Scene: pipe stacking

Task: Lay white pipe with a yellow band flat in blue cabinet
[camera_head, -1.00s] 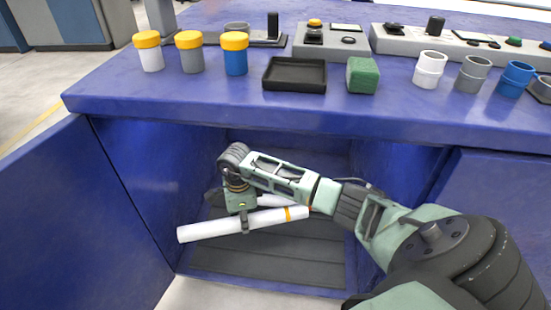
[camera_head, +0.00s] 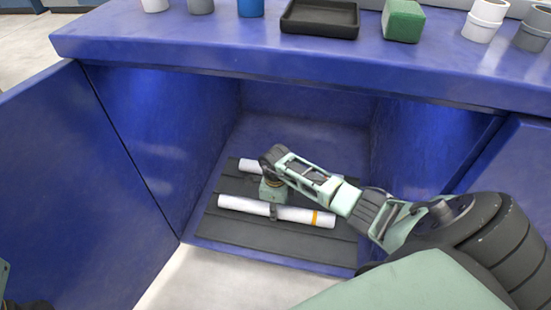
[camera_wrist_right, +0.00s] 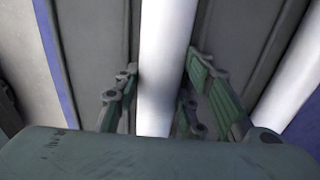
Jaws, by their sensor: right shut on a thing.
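The white pipe with a yellow band (camera_head: 245,205) lies about level, low over or on the dark grooved floor of the blue cabinet (camera_head: 300,127). Its band is near the right end. My right gripper (camera_head: 273,212) reaches down from above and is shut on this pipe near its middle. In the right wrist view the pipe (camera_wrist_right: 165,60) runs between the two fingers. I cannot tell whether the pipe touches the floor. My left gripper is not in view; only a sliver of dark and green parts shows at the lower left edge.
A second white pipe (camera_head: 249,166) lies farther back in the cabinet, partly hidden by my right gripper. The dark grooved floor (camera_head: 290,238) is bare in front. The left door (camera_head: 80,190) stands open. A black tray (camera_head: 320,30) and green block (camera_head: 403,21) stand on top.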

